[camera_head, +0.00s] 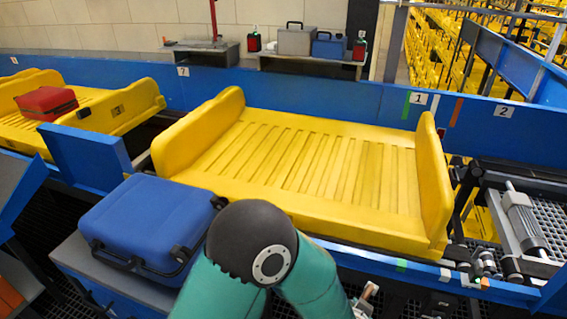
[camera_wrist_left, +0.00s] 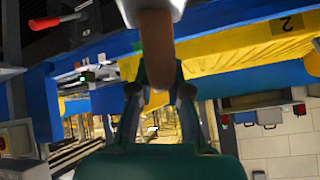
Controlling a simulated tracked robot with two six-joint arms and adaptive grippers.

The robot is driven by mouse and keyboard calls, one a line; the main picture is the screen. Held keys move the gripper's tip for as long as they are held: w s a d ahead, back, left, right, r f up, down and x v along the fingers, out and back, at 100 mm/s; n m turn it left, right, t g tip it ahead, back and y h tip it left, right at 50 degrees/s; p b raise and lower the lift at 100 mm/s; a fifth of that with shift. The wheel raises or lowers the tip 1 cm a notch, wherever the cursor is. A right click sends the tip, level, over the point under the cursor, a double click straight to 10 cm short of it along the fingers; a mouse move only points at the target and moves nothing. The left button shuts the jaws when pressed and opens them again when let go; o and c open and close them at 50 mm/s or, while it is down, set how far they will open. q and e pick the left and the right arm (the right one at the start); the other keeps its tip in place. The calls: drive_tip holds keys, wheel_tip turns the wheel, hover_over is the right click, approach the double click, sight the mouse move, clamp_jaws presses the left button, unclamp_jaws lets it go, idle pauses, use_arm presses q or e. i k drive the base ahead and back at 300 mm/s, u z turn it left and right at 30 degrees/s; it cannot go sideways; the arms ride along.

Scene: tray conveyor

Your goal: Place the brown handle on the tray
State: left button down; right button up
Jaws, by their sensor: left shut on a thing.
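The brown handle (camera_wrist_left: 156,45) shows in the left wrist view, long and rounded, with a pale grey part at its upper end. My left gripper (camera_wrist_left: 159,92) is shut on it, with one dark finger on each side. In the head view the gripper and handle are mostly hidden or out of frame. The yellow tray (camera_head: 400,221) stands empty on the conveyor in the middle of the head view, with a slatted floor and raised ends. Yellow surfaces also show behind the handle in the left wrist view. My right gripper is in neither view.
A blue suitcase (camera_head: 145,222) lies on a stand left of my teal arm. Another yellow tray (camera_head: 110,113) at the left holds a red case (camera_head: 46,102). A blue rail (camera_head: 330,93) runs behind the trays. A roller drive (camera_head: 523,222) is at the right.

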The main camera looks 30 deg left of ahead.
sight(358, 183)
drive_tip(key=u, duration=0.25)
drive_tip(key=i, duration=1.35)
drive_tip(key=u, duration=0.05)
